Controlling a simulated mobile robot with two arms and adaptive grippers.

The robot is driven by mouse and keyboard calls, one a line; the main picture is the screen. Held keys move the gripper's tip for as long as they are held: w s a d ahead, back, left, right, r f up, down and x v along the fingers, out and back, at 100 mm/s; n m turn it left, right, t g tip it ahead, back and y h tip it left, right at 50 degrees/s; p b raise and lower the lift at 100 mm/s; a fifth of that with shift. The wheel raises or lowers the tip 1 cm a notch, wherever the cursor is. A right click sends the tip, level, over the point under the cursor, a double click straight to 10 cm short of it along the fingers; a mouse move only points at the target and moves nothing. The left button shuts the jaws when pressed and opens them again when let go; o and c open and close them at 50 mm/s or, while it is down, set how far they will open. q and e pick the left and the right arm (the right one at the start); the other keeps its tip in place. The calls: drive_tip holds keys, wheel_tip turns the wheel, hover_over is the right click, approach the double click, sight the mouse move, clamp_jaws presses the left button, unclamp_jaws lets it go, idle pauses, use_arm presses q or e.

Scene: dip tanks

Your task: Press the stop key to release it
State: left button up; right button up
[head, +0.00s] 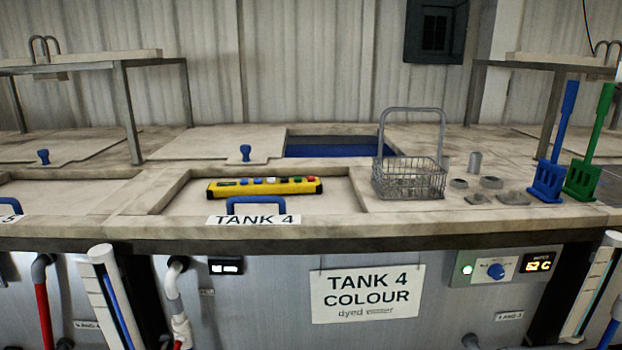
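A yellow pendant (264,189) with black ends lies in the shallow recess of the tank 4 top, behind the blue handle (256,201). A row of small coloured keys runs along its upper face. A red key (311,179) sits at its right end; it looks like the stop key, but its marking is too small to read. I cannot tell whether it is pressed in or raised. Neither of my grippers is in view.
A wire basket (409,179) with a tall handle stands right of the recess. Small metal weights (490,182) lie beside it. A blue paddle (553,150) and a green paddle (589,150) stand at the right. An open tank with blue liquid (332,149) lies behind.

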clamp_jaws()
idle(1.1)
